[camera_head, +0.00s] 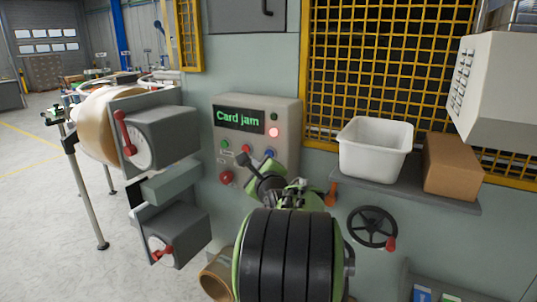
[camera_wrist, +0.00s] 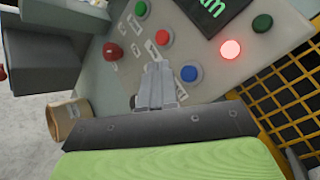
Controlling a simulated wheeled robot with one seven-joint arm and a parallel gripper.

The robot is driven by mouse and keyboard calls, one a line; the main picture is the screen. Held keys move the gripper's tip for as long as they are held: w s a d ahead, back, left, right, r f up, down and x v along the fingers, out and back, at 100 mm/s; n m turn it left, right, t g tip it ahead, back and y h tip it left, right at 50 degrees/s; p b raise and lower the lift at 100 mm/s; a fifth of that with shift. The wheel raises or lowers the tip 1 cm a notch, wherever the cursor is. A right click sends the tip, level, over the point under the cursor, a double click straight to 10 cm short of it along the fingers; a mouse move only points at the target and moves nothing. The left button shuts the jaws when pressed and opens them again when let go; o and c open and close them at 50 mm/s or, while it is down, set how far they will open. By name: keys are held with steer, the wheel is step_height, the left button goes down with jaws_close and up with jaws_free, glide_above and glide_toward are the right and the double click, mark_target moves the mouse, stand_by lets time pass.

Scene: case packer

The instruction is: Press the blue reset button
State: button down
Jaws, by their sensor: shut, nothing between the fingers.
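The control box (camera_head: 285,110) on the machine wall has a display (camera_head: 238,120) reading "Card jam" in green. The blue button (camera_head: 270,153) sits on its face at the lower right, partly close behind my gripper in the head view. In the wrist view the blue button (camera_wrist: 189,73) is clear, just right of the fingertips. My gripper (camera_wrist: 157,68) is shut and empty, its fingers pointing at the panel between the blue button and the red mushroom button (camera_wrist: 112,51). I cannot tell whether the fingertips touch the panel; they are not on the blue button.
A red button (camera_wrist: 163,37) and a green button (camera_wrist: 141,8) are near the fingertips. A red lamp (camera_head: 273,132) is lit; a green lamp (camera_head: 273,116) is above it. A shelf right of my arm holds a white bin (camera_head: 375,150) and a cardboard box (camera_head: 452,165). A handwheel (camera_head: 371,227) is below.

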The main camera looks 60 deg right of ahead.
steer(key=shift+w+d+p, duration=0.15)
steer(key=shift+d+p, duration=0.15)
steer(key=shift+d, duration=1.7)
steer(key=shift+d, duration=0.1)
stand_by(0.3)
steer(key=shift+d, duration=0.3)
steer(key=shift+w+d+p, duration=0.1)
steer(key=shift+d+p, duration=0.2)
steer(key=shift+d, duration=0.1)
stand_by(0.6)
steer(key=shift+a+b, duration=0.35)
steer(key=shift+a, duration=0.5)
steer(key=a, duration=0.1)
steer(key=a+b, duration=0.1)
steer(key=a, duration=0.3)
steer(key=shift+s, duration=0.35)
